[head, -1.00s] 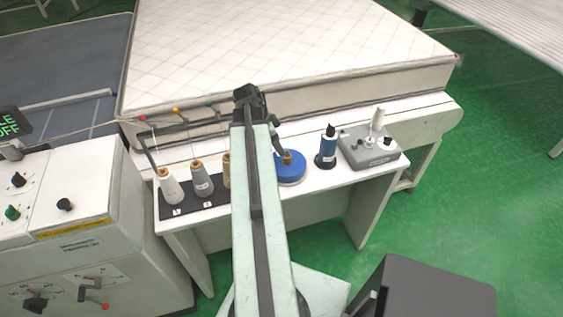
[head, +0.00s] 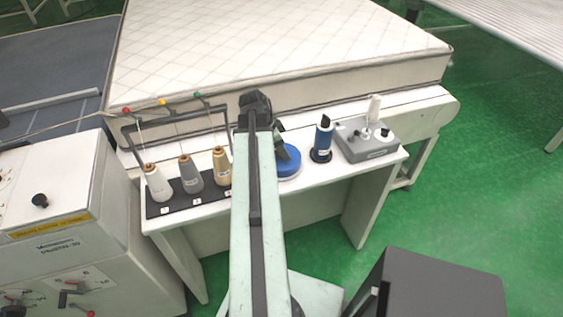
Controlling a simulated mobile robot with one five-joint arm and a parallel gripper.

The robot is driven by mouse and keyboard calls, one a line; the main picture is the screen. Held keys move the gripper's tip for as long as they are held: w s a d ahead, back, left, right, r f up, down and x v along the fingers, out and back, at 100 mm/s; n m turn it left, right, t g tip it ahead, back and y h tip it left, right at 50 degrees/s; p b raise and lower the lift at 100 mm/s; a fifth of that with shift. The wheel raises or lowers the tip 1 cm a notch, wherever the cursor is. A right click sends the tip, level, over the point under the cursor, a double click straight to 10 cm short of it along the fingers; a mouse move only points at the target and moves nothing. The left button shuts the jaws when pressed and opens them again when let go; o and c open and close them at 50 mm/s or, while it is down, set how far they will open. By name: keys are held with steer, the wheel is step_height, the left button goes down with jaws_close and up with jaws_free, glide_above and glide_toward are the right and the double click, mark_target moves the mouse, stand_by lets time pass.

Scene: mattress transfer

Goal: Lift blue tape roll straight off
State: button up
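The blue tape roll (head: 290,163) appears to be the flat, round blue piece lying on the narrow white table, just right of my arm. My arm reaches over the table, and its dark wrist (head: 255,108) is above the table's back edge. The dark end of my gripper (head: 278,147) hangs down at the roll's left side and covers part of it. I cannot tell whether it touches the roll. The fingertips are too small and dark to show a gap. The roll's middle is hidden behind the gripper.
A blue cylinder (head: 324,136) on a black base stands right of the roll, then a grey control box (head: 367,144). Several thread cones (head: 190,172) stand on a black mat at left. The mattress (head: 270,45) lies behind. A machine cabinet (head: 60,210) is at lower left.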

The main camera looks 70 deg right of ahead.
jaws_close()
stand_by(1.2)
